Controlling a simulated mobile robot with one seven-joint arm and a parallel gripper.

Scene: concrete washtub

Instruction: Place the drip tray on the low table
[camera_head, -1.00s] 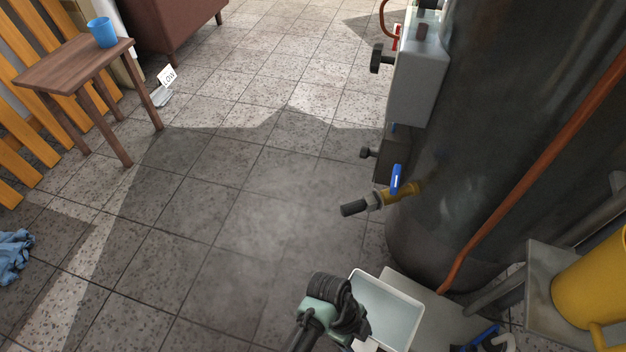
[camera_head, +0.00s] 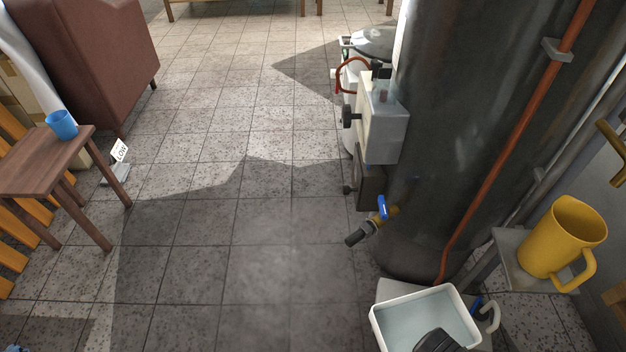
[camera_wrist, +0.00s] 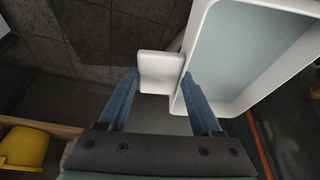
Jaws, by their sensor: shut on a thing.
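The drip tray (camera_head: 377,318) is a white rectangular tray with a pale blue-grey inside, at the bottom right of the head view. It also fills the upper right of the wrist view (camera_wrist: 194,62). My gripper (camera_wrist: 160,84) is shut on the tray's white end tab, with one blue finger on each side of it. My dark wrist covers the tray's near part in the head view. The tray looks empty. I cannot tell whether it touches the grey surface behind it. A small brown wooden table (camera_head: 35,168) stands far off at the left.
A blue cup (camera_head: 62,125) stands on the wooden table. A large dark tank (camera_head: 455,130) with a blue-handled tap (camera_head: 382,207) and a yellow jug (camera_head: 565,235) are on the right. The tiled floor between is clear.

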